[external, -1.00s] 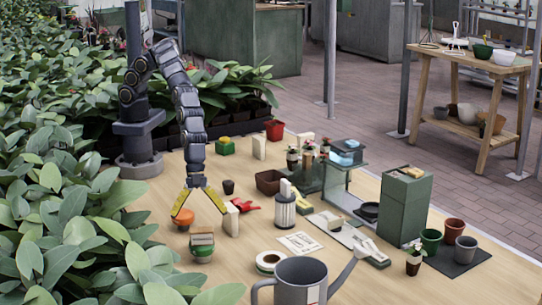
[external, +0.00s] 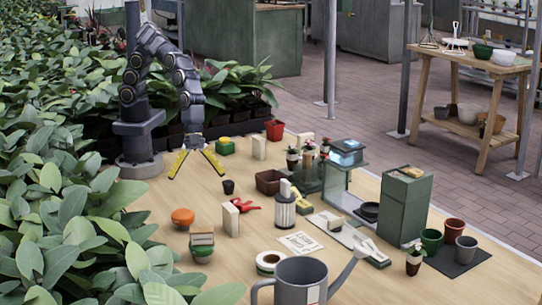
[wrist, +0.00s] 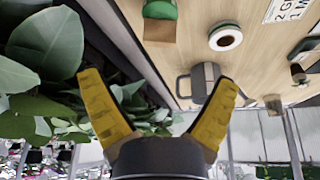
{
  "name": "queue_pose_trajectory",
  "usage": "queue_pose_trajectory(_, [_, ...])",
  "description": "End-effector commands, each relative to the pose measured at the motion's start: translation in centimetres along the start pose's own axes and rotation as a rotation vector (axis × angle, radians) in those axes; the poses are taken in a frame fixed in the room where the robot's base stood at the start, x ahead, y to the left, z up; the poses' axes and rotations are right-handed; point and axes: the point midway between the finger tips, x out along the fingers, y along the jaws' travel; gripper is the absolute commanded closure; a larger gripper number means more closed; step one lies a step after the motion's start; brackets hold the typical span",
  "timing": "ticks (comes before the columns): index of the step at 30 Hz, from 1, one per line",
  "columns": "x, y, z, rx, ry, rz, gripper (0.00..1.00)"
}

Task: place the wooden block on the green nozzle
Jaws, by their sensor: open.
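Several pale wooden blocks stand on the table: one block (external: 230,219) beside a red nozzle-like piece (external: 248,206), and another (external: 259,147) farther back. I cannot tell which is the task's block. A green rounded piece (external: 201,252) with a tan and green block-like top stands front left; it shows at the top of the wrist view (wrist: 160,9). I cannot tell whether it is the green nozzle. My gripper (external: 197,176) is open and empty, behind the orange round piece (external: 182,217) and apart from it. Its yellow fingers are spread in the wrist view (wrist: 160,78).
A watering can (external: 301,280) and a tape roll (external: 270,262) stand at the front. A brown pot (external: 269,182), white-and-grey canister (external: 285,211) and tall green box (external: 404,205) stand to the right. Leafy plants (external: 60,190) line the left edge.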

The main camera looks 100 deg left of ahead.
Motion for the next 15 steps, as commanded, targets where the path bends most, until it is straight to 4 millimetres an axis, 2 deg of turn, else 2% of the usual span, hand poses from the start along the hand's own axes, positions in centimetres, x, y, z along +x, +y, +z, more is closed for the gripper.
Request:
queue_pose_trajectory(2, [-0.8, -1.3, 0.3, -0.022, -0.007, -0.028, 0.10])
queue_pose_trajectory(5, [-3.8, -5.3, 1.6, -0.104, -0.032, -0.116, 0.10])
queue_pose_trajectory(8, [-9.6, -10.8, 4.9, -0.264, -0.074, -0.247, 0.10])
queue_pose_trajectory(9, [-12.7, -12.7, 7.0, -0.351, -0.094, -0.300, 0.10])
queue_pose_trajectory(10, [-15.0, -13.9, 8.6, -0.419, -0.107, -0.336, 0.10])
queue_pose_trajectory(12, [-20.2, -15.2, 13.1, -0.588, -0.137, -0.397, 0.10])
queue_pose_trajectory(14, [-23.9, -14.7, 17.0, -0.726, -0.165, -0.418, 0.10])
queue_pose_trajectory(15, [-25.9, -13.8, 19.6, -0.813, -0.182, -0.420, 0.10])
